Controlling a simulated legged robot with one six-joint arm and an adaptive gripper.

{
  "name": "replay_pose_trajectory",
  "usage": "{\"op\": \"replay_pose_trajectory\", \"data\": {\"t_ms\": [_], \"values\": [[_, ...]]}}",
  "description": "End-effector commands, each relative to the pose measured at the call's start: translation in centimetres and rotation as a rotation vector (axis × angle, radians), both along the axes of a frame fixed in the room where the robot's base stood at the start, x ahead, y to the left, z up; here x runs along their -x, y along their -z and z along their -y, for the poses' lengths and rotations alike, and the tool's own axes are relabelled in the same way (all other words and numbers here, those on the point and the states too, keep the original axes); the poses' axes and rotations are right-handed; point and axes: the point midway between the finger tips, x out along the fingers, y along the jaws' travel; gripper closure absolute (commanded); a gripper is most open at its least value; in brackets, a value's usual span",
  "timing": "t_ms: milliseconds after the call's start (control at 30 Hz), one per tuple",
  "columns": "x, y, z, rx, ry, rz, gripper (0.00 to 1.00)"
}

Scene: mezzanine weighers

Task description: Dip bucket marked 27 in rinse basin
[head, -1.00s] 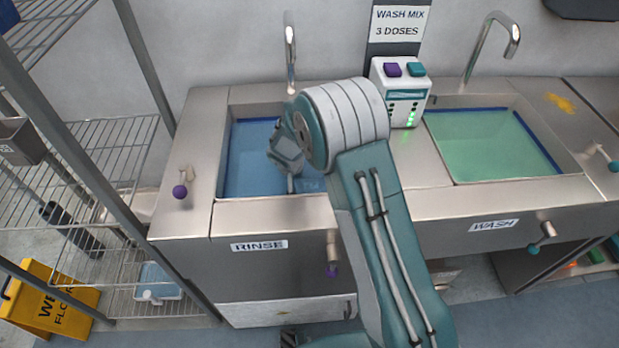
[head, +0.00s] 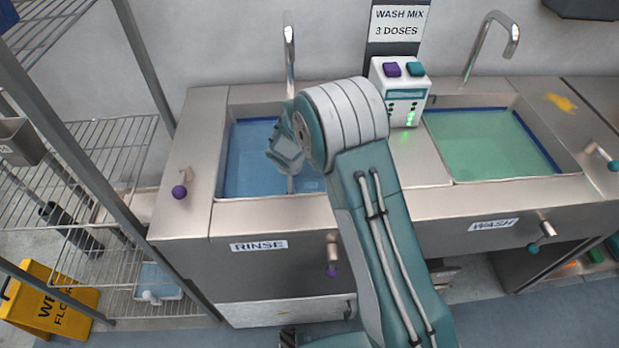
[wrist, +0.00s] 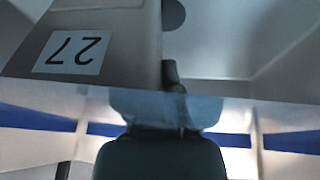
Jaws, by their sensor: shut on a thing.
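The bucket marked 27 (wrist: 125,45) fills the upper left of the wrist view, grey, with its white number label (wrist: 74,52) upside down. My gripper (wrist: 172,78) is shut on the bucket at its edge; the exact grip is partly hidden. In the head view my gripper (head: 291,180) reaches down into the rinse basin (head: 222,150), which holds blue water (head: 248,160). There my arm hides most or all of the bucket. How deep the bucket sits in the water I cannot tell.
The wash basin (head: 572,160) with green water is at the right. A dosing unit (head: 400,92) stands between the basins. The rinse tap (head: 290,55) rises behind my gripper. A wire rack (head: 95,150) and yellow floor sign (head: 45,305) are at the left.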

Motion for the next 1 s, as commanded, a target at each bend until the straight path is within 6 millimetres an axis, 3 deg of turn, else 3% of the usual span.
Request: {"op": "replay_pose_trajectory", "data": {"t_ms": [233, 1000], "values": [[-0.1, -0.4, 0.0, 0.000, 0.001, 0.003, 1.00], [-0.1, -6.2, 0.0, -0.001, 0.000, 0.003, 1.00]]}}
